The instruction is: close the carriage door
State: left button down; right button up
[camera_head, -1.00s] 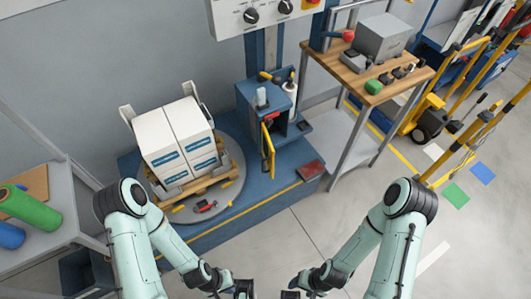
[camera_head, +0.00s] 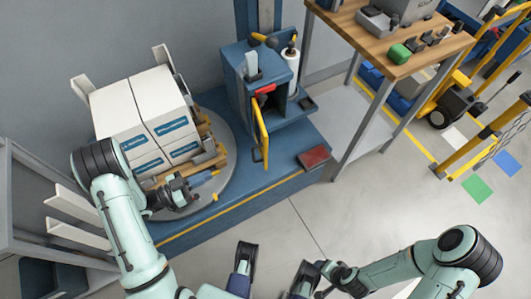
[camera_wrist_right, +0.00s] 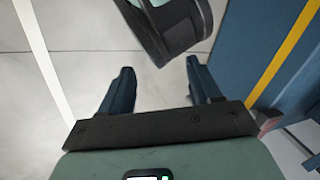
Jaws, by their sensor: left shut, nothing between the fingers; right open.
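The carriage (camera_head: 247,85) is a blue box on the mast at top centre of the head view. Its yellow-edged door (camera_head: 260,137) stands swung out towards me, seen nearly edge-on, with the dark opening beside it. My left gripper (camera_head: 203,180) appears over the turntable's front edge, shut and empty, left of the door and apart from it. My right gripper (camera_head: 275,266) is low in the head view, well short of the door. In the right wrist view its blue fingers (camera_wrist_right: 160,88) are spread with only floor between them.
White cartons (camera_head: 145,100) stand on a pallet on the turntable (camera_head: 228,172). A red pad (camera_head: 313,157) lies on the blue platform (camera_head: 270,180). A wooden-topped bench (camera_head: 400,62) stands to the right. The floor (camera_head: 350,220) in front is clear.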

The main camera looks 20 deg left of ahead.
pick_arm(q)
jog(key=w+d+m+h+b, duration=0.1)
jog(key=w+d+b, duration=0.1)
jog(key=w+d, duration=0.7)
jog(key=shift+w+d+r+g, duration=0.35)
jog(key=shift+r+g, duration=0.05)
pick_arm(e)
jog(key=shift+t+h, duration=0.3)
jog(key=shift+t, duration=0.2)
jog(key=w+d+f, duration=0.1)
jog(key=w+f, duration=0.1)
jog(key=w, duration=0.1)
jog(key=shift+w+d+f, duration=0.1)
jog(key=shift+d+f, duration=0.2)
jog(key=shift+d, duration=0.1)
pick_arm(q)
jog(key=shift+d, duration=0.1)
pick_arm(e)
jog(key=shift+w, duration=0.1)
